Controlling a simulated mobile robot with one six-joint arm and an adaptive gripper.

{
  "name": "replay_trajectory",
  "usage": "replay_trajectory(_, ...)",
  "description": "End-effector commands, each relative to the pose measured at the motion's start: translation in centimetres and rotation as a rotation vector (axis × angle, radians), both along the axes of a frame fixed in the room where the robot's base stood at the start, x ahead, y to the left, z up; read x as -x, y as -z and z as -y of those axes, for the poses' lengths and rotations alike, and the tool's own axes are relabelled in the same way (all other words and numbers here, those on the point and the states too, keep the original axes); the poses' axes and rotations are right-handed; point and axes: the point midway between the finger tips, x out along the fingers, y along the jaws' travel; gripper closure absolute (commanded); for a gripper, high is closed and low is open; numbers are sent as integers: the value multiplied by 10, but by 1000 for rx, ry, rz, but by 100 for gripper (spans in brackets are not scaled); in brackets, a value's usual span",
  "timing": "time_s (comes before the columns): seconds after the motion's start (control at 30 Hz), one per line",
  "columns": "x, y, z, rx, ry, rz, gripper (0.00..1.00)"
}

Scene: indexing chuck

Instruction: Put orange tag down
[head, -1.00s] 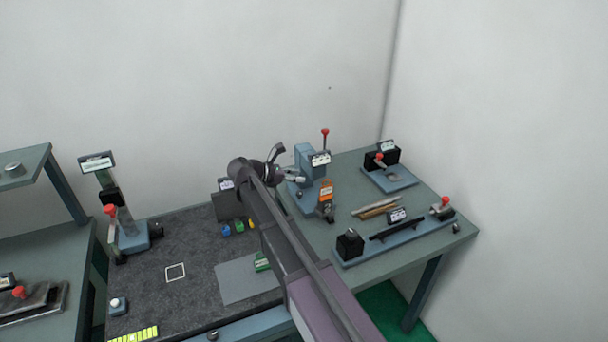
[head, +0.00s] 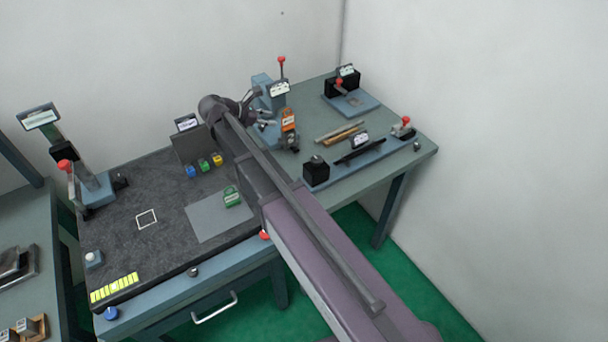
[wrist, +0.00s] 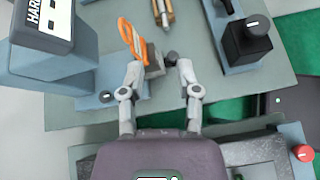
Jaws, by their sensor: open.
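The orange tag (head: 288,120) stands upright at a small dark holder (head: 290,142) on the grey-green bench, in front of the blue-grey fixture. In the wrist view the tag (wrist: 132,40) is an orange loop with an open middle, just beyond and left of the left fingertip. My gripper (wrist: 161,64) is open. A grey block (wrist: 153,60) shows between and beyond the fingertips, and nothing is clearly held. In the head view my gripper (head: 265,118) is small, left of the tag. Whether a finger touches the tag I cannot tell.
The blue-grey fixture (head: 263,90) with a red-knobbed lever stands behind the tag. Brass and grey rods (head: 340,132) lie to the right, near a long blue base with a black block (head: 316,171). A dark mat (head: 120,210) with small coloured blocks covers the left bench.

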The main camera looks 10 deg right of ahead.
Motion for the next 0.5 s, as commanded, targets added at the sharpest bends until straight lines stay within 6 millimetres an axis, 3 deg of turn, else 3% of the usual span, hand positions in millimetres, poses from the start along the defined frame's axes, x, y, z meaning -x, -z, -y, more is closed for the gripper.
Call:
replay_trajectory(0.03, 17, 7, 14, -57, 49, 35, 57)
replay_trajectory(0.2, 61, 35, 46, -289, 266, 179, 57)
replay_trajectory(0.5, 138, 72, 75, -647, 740, 406, 57)
